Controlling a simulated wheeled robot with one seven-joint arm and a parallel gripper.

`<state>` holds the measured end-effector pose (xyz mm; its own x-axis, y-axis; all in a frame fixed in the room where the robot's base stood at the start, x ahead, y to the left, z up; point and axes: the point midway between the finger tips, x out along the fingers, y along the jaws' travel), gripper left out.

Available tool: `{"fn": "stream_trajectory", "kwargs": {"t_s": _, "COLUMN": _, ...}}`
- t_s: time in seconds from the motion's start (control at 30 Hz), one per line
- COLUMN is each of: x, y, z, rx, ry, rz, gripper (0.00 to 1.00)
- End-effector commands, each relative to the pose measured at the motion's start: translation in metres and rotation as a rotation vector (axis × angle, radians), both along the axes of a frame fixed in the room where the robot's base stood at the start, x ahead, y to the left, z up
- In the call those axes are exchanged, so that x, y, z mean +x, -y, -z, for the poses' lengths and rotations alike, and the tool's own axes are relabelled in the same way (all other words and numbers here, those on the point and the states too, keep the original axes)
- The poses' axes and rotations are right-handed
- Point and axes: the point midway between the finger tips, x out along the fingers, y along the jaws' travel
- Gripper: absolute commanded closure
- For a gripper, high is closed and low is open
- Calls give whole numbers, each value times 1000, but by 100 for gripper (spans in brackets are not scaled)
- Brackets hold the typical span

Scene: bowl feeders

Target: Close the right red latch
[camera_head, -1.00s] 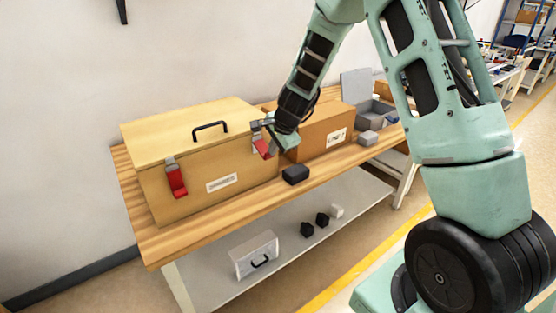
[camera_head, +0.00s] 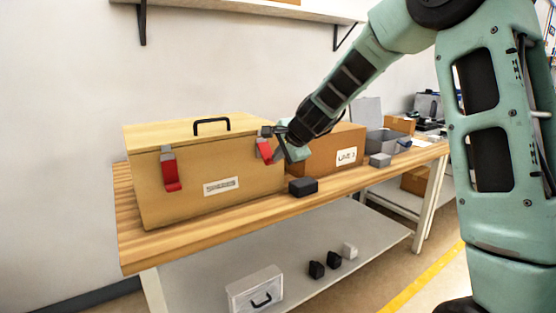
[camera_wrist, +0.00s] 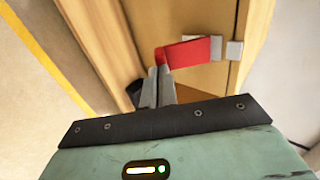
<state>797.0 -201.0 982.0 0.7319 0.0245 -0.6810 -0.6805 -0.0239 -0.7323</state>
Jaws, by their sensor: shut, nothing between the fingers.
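A wooden box (camera_head: 205,195) with a black handle on its lid stands on the table, lid down. The right red latch (camera_head: 265,151) is at the right end of its front face. In the wrist view the red latch (camera_wrist: 188,52) lies beside the fingertips, with its grey metal plate at its right. The left red latch (camera_head: 171,174) hangs on the front's left part. My gripper (camera_head: 278,143) is at the right latch, fingers together and empty. In the wrist view the fingertips of my gripper (camera_wrist: 159,70) are at the latch's lower left end; whether they touch is unclear.
A cardboard box (camera_head: 325,155) stands close to the right of the wooden box. A black block (camera_head: 303,187) lies on the table (camera_head: 210,221) in front of it. Grey bins and a small grey block (camera_head: 380,160) are farther right. A shelf hangs on the wall above.

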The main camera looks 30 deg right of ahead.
Motion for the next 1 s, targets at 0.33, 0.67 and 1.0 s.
{"fn": "stream_trajectory", "kwargs": {"t_s": 0.33, "x": 3, "y": 0, "z": 22, "rx": 3, "ry": 117, "rz": 1, "gripper": 100}}
{"fn": "stream_trajectory", "kwargs": {"t_s": 0.67, "x": 5, "y": 0, "z": 32, "rx": 7, "ry": 225, "rz": -1, "gripper": 100}}
{"fn": "stream_trajectory", "kwargs": {"t_s": 1.0, "x": 6, "y": 0, "z": 21, "rx": 9, "ry": 247, "rz": 0, "gripper": 100}}
